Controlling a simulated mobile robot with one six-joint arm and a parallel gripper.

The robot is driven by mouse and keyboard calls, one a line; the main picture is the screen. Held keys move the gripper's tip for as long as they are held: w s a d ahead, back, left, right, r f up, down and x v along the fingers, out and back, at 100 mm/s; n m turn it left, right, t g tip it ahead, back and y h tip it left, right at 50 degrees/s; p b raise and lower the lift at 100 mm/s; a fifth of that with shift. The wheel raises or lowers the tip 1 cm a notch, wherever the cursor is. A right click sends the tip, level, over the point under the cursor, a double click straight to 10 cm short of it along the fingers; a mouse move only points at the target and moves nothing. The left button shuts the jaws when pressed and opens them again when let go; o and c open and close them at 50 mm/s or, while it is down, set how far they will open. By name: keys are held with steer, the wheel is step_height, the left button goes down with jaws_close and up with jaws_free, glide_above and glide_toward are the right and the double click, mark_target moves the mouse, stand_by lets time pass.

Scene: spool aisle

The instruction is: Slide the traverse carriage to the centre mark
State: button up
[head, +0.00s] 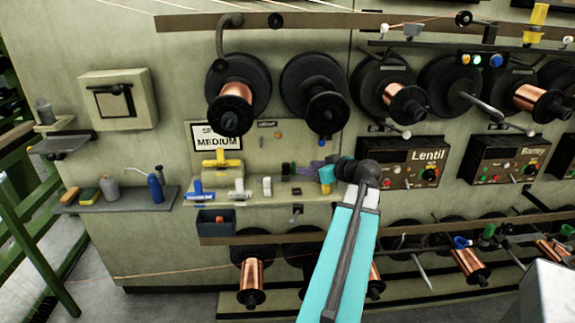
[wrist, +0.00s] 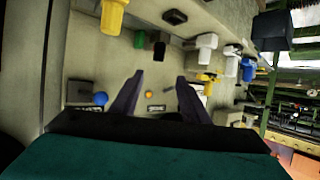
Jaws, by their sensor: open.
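No part is clearly marked as the traverse carriage or the centre mark, and I cannot tell which they are. A small ledge (head: 250,199) on the machine front carries a yellow T-shaped piece (head: 222,161), a white block (head: 267,187) and small black (head: 285,170) and green (head: 293,171) pieces. The same pieces show in the wrist view, with the white block (wrist: 206,41) beyond my fingers. My gripper (head: 318,166) is at the right of this ledge. In the wrist view my gripper (wrist: 157,85) has its purple fingers apart, with nothing between them touching either.
A sign (head: 217,139) reading MEDIUM hangs above the ledge. Dark spools (head: 321,100) jut out above, and copper spools (head: 252,280) sit below. The Lentil control box (head: 405,163) is right of my arm. A grey shelf (head: 112,199) holds bottles at left.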

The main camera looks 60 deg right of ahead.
mark_target(287, 165)
steer(key=shift+d, duration=0.15)
steer(key=p+x, duration=0.3)
steer(key=x, duration=1)
steer(key=shift+w+d+f, duration=0.1)
steer(key=shift+w+d, duration=0.1)
jaws_close()
stand_by(0.4)
